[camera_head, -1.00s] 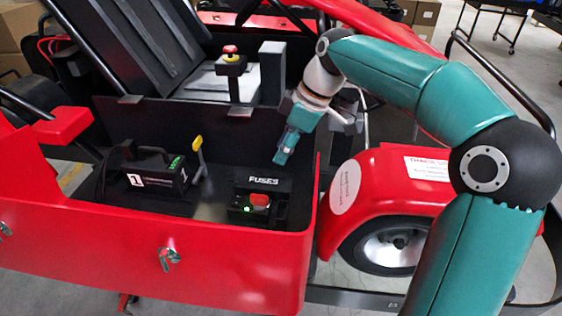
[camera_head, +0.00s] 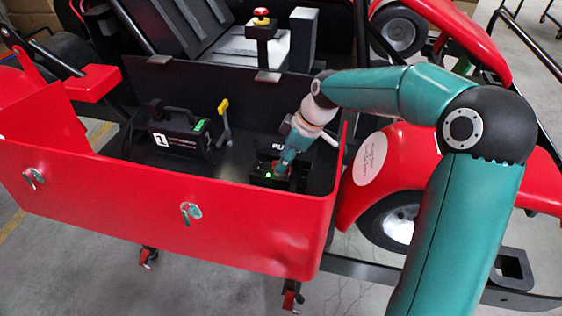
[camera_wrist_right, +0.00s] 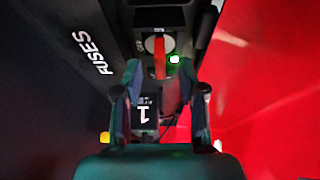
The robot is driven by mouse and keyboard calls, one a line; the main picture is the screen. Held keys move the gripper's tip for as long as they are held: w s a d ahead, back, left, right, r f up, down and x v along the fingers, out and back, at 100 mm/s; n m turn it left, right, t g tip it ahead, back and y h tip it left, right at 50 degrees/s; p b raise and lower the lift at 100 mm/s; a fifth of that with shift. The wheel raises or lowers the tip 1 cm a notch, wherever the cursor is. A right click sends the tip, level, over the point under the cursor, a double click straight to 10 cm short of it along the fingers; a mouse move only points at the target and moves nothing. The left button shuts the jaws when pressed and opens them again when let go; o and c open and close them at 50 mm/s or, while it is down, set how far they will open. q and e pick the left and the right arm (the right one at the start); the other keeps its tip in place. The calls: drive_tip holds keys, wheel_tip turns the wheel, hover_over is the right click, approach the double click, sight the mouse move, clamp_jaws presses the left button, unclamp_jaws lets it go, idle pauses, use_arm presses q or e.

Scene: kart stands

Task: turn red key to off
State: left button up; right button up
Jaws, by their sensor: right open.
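The red key (camera_wrist_right: 159,58) sits on the black fuse box (camera_head: 262,183) marked FUSES. In the right wrist view it is a narrow red bar on a pale round disc, lying along the picture's vertical. A lit green lamp (camera_wrist_right: 175,59) is beside it, and shows in the head view too (camera_head: 268,176). My right gripper (camera_head: 284,163) is down at the box and mostly hides the key in the head view. Its two fingers (camera_wrist_right: 160,80) are open, one on either side of the key's line, with no visible contact. My left gripper is not in view.
The red kart side panel (camera_head: 180,205) stands close in front of the box. A black unit marked 1 (camera_head: 178,135) and a yellow-tipped lever (camera_head: 224,120) are to the left. A red-knobbed post (camera_head: 262,35) rises behind.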

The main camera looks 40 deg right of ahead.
drive_tip(key=shift+x, duration=1.1)
clamp_jaws()
drive_tip(key=shift+n, duration=0.3)
drive_tip(key=shift+d+n+g+y, duration=0.1)
drive_tip(key=shift+n+g+y, duration=0.3)
drive_tip(key=shift+n, duration=0.6)
drive_tip(key=n+g, duration=0.1)
drive_tip(key=n, duration=0.2)
drive_tip(key=shift+n+y+p, duration=0.3)
